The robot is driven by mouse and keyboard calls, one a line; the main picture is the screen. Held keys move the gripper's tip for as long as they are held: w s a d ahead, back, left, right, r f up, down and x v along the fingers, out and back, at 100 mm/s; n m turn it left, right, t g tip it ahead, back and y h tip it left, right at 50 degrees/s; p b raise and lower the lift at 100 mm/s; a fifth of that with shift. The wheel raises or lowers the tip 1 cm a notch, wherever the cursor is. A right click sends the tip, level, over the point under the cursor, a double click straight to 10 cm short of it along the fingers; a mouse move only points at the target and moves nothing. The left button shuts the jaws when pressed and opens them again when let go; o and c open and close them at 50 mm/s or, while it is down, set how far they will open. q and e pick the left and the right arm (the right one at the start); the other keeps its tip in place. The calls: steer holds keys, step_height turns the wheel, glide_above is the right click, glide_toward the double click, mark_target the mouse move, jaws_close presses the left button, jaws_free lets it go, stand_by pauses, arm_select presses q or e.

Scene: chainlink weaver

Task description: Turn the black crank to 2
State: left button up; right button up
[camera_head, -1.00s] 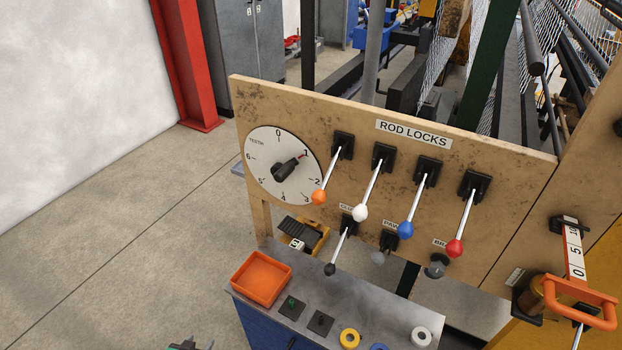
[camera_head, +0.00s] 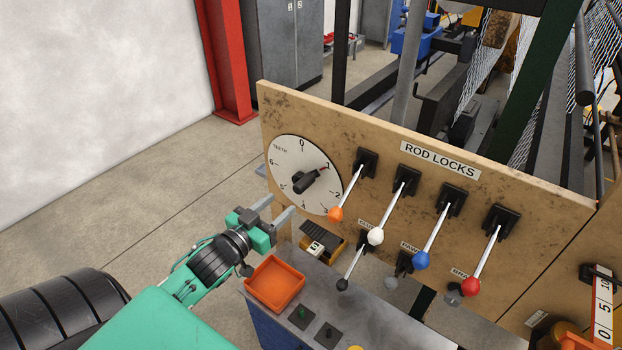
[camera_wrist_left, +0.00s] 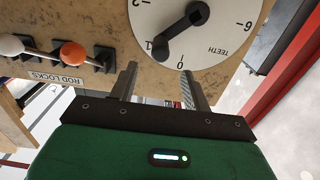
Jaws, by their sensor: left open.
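The black crank (camera_head: 304,181) sits at the centre of a white round dial (camera_head: 288,153) marked TEETH, at the board's left end. Its red-tipped end points at about 1. My left gripper (camera_head: 279,207) is open and empty, in front of and below the dial, apart from the crank. In the wrist view its two fingers (camera_wrist_left: 160,68) stand apart below the dial. My right gripper is not in view.
Levers with orange (camera_head: 336,214), white (camera_head: 376,236), blue (camera_head: 421,260) and red (camera_head: 471,286) knobs stick out right of the dial. A black-knobbed lever (camera_head: 343,284) hangs below. An orange tray (camera_head: 274,284) lies on the bench under my gripper. Floor is free at left.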

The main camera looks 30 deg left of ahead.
mark_target(307, 181)
arm_select(q)
steer(key=w+p, duration=0.1)
steer(key=w, duration=0.3)
steer(key=w+p, duration=0.1)
steer(key=w, duration=0.3)
steer(key=w+d+p, duration=0.1)
steer(key=w, duration=0.3)
jaws_close()
